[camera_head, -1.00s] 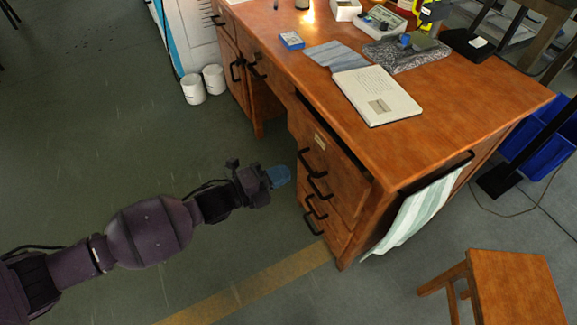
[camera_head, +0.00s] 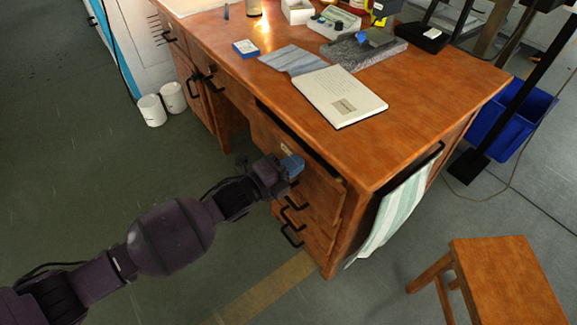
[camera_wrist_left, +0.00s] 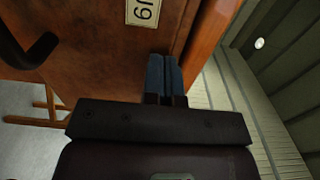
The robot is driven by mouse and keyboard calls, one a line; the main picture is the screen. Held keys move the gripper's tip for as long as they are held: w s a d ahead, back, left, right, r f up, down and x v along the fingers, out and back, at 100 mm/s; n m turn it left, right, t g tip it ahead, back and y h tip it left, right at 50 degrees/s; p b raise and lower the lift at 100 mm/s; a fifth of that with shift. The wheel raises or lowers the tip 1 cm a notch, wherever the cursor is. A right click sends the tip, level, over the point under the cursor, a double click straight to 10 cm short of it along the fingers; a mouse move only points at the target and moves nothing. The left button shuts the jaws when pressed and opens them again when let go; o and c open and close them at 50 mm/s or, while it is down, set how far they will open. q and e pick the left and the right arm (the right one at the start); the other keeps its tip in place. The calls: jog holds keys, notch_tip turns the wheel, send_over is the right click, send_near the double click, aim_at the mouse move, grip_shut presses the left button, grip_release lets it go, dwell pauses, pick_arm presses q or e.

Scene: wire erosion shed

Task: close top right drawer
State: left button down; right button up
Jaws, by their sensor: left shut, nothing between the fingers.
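The top right drawer (camera_head: 322,186) of the wooden desk stands partly out, with a dark gap between its front and the desktop edge. In the left wrist view its brown front (camera_wrist_left: 100,45) fills the upper left, with a label plate (camera_wrist_left: 143,11) and a black handle (camera_wrist_left: 30,52). My left gripper (camera_head: 293,165) has blue fingertips pressed together, with nothing between them. It is at the drawer front beside the label; in the left wrist view the fingertips (camera_wrist_left: 165,72) overlap the front near its edge. I cannot tell whether they touch it. My right gripper is out of view.
The desktop (camera_head: 430,90) holds a book (camera_head: 338,95), a grey cloth, a blue box and a stone slab. A striped towel (camera_head: 395,210) hangs on the desk's side. A wooden stool (camera_head: 495,275) stands at lower right. The floor at left is open apart from two white cups.

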pick_arm(q)
jog(key=x, duration=0.4)
jog(key=shift+s+b, duration=0.1)
jog(key=shift+b, duration=0.25)
jog(key=shift+r, duration=0.25)
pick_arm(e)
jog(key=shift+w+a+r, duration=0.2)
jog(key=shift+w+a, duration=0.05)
pick_arm(q)
jog(key=shift+a, duration=0.1)
jog(key=shift+a, duration=0.1)
jog(key=p+v, duration=0.2)
jog(key=v, duration=0.4)
jog(key=p, duration=0.1)
send_near(306, 154)
jog(key=v, duration=0.4)
jog(key=shift+s+f, duration=0.1)
jog(key=shift+f, duration=0.25)
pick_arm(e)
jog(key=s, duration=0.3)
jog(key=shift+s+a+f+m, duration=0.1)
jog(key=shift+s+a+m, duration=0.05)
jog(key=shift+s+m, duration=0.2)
